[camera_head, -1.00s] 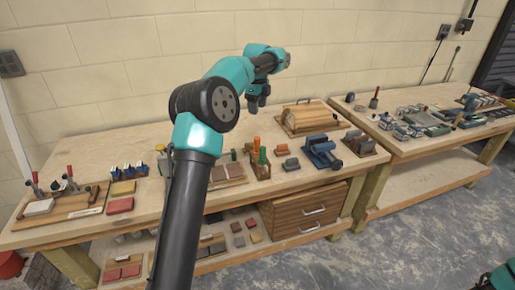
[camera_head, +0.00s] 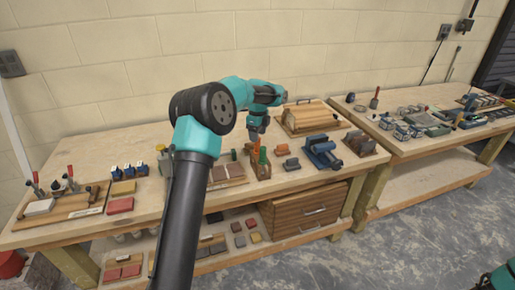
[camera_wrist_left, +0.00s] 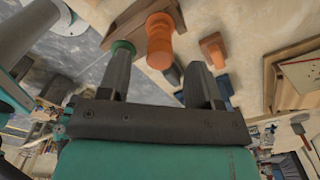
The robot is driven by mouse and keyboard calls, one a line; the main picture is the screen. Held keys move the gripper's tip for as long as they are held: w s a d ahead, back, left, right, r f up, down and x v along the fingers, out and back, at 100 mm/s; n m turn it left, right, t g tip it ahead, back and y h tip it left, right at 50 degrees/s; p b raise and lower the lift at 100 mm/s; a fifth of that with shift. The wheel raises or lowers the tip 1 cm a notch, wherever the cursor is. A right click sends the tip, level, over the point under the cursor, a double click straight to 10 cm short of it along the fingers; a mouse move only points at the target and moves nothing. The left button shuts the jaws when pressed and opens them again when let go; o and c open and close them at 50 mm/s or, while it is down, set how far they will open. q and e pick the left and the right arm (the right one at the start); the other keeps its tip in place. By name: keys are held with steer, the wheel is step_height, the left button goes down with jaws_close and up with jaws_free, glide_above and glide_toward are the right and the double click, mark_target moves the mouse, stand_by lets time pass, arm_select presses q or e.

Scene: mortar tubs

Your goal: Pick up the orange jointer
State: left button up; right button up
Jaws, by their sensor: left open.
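The orange jointer (camera_head: 257,147) stands upright in a small wooden holder (camera_head: 262,171) near the front of the workbench, with a green-handled tool (camera_head: 263,156) beside it. My left gripper (camera_head: 255,138) is just above the orange handle, pointing down, open and empty. In the left wrist view the orange handle (camera_wrist_left: 158,40) shows beyond and between the fingertips of the gripper (camera_wrist_left: 160,62). The green handle (camera_wrist_left: 122,48) shows by the left fingertip there. The lower part of the jointer is hidden in the holder. My right gripper is out of view.
A blue vise (camera_head: 322,152) and grey-and-brown blocks (camera_head: 290,163) stand to the right. A wooden box (camera_head: 310,117) sits behind. A second bench (camera_head: 405,150) adjoins at right.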

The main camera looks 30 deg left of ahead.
arm_select(q)
steer(key=shift+f, duration=2.6)
steer(key=c, duration=1)
steer(key=shift+r, duration=0.15)
step_height(320, 180, up, 10)
steer(key=shift+f, duration=0.1)
